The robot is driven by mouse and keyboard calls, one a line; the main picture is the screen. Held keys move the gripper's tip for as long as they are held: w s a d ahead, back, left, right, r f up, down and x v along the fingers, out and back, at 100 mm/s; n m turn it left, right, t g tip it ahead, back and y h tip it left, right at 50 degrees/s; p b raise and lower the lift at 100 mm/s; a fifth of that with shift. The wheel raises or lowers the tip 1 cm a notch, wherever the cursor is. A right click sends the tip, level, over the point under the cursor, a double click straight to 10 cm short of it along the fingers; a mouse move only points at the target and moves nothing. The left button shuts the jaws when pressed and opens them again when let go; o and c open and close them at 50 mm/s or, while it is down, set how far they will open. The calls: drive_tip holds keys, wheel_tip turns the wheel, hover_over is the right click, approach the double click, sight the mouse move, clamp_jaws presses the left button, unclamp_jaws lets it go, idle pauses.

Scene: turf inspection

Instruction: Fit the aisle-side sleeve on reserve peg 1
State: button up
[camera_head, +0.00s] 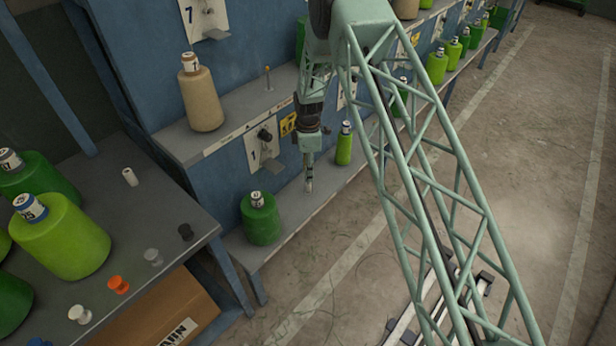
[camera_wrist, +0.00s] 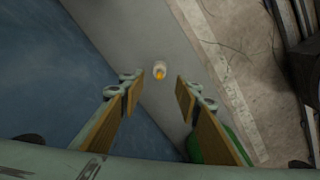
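My gripper (camera_head: 309,168) points down over the lower shelf (camera_head: 300,208), between a dark green cone and a lime cone. A short whitish sleeve-like piece (camera_head: 309,186) stands on the shelf just below it. In the wrist view this piece (camera_wrist: 160,70) has an orange-brass tip in its middle, seemingly a peg with the sleeve around it. My gripper's tan-padded fingers (camera_wrist: 156,97) are apart, with nothing between them. The piece lies beyond the fingertips. A plate marked 1 (camera_head: 263,145) is on the blue panel behind. A white sleeve (camera_head: 130,177) lies on the left table.
The dark green cone (camera_head: 260,220) and lime cone (camera_head: 344,145) flank my gripper. A beige cone (camera_head: 202,98) and bare brass peg (camera_head: 268,78) stand on the upper shelf. The left table (camera_head: 150,215) holds green cones and several small spools. The aisle floor (camera_head: 530,200) is open at right.

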drive_tip(key=shift+r, duration=0.95)
idle(0.3)
drive_tip(key=shift+d+r, duration=0.1)
drive_tip(key=shift+r, duration=0.55)
drive_tip(key=s+d+r+m, duration=0.1)
drive_tip(key=d+r+m, duration=0.1)
drive_tip(key=r, duration=0.6)
drive_tip(key=s+d+r+m+t, duration=0.1)
drive_tip(key=s+d+r, duration=0.15)
drive_tip(key=r, duration=0.65)
drive_tip(key=s+d+r+m, duration=0.1)
drive_tip(key=d+r+m, duration=0.1)
drive_tip(key=r, duration=0.6)
drive_tip(key=s+d+r+m+t, duration=0.1)
drive_tip(key=s+d+r+m, duration=0.35)
drive_tip(key=s+r, duration=0.8)
drive_tip(key=s+d+r+m, duration=0.2)
drive_tip(key=s+d+r, duration=0.6)
drive_tip(key=r, duration=0.7)
drive_tip(key=s+d+r+m, duration=0.2)
drive_tip(key=s, duration=0.9)
drive_tip(key=s+d+r+m+t, duration=0.1)
drive_tip(key=s+d+r+m, duration=0.1)
drive_tip(key=s, duration=1)
drive_tip(key=s+d+r+m+t, duration=0.1)
drive_tip(key=s+m, duration=0.3)
drive_tip(key=s, duration=0.8)
drive_tip(key=shift+s+d+r+p, duration=0.15)
drive_tip(key=shift+d+r+p, duration=0.15)
drive_tip(key=shift+d+r, duration=0.35)
